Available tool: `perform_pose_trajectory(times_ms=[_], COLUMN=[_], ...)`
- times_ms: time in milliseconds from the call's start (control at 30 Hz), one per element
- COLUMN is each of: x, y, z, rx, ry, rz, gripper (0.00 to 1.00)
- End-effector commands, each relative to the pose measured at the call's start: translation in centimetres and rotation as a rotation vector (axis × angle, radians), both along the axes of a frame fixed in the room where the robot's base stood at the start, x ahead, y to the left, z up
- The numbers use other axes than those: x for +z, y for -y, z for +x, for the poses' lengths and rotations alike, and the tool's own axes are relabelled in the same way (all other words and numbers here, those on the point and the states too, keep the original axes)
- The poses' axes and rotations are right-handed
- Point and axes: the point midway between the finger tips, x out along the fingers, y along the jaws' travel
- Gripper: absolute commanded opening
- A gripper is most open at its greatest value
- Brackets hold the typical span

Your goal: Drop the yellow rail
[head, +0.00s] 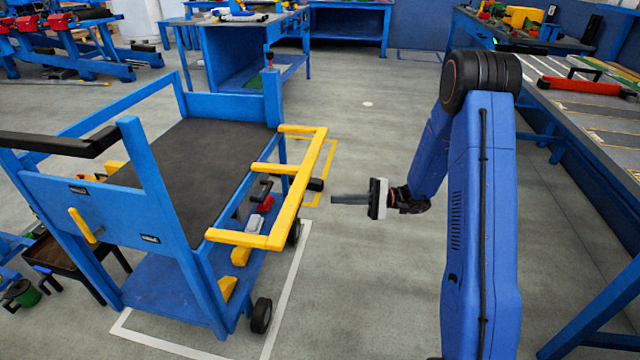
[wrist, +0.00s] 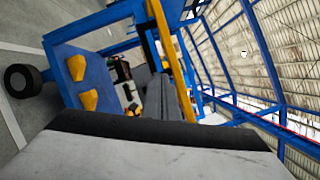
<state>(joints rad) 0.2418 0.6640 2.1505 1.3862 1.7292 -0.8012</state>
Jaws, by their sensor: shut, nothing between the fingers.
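The yellow rail (head: 300,187) is a frame of bars on the right side of the blue cart (head: 130,200). It sticks out from the cart near the height of the dark top; I cannot tell its exact tilt. My gripper (head: 336,199) is shut and empty, pointing left at the rail, apparently with a gap between. In the wrist view the rail (wrist: 163,32) runs as a long yellow bar beside the grey fingers of my gripper (wrist: 171,50).
The cart's lower shelf (head: 165,285) holds yellow, red and white pieces. A black wheel (head: 261,315) stands at its near corner. A workbench (head: 590,120) with a red-handled tool runs along the right. Clear floor (head: 370,290) lies between cart and arm.

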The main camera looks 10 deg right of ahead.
Motion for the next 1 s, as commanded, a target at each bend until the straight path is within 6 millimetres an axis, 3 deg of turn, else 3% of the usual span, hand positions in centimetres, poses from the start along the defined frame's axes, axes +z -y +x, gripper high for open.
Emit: perform_pose_trajectory(times_ms=[300,600,800,1000], x=[1.0,1.9,2.3,2.2], y=[0.2,1.6,2.4,2.1], z=[1.3,2.6,3.1,3.4], rx=[-0.121,-0.329,-0.427,-0.451], ry=[-0.505,-0.966,-1.146,-1.192], rz=[-0.174,-0.226,-0.21,-0.204], gripper=[0.0,0.0,0.0,0.0])
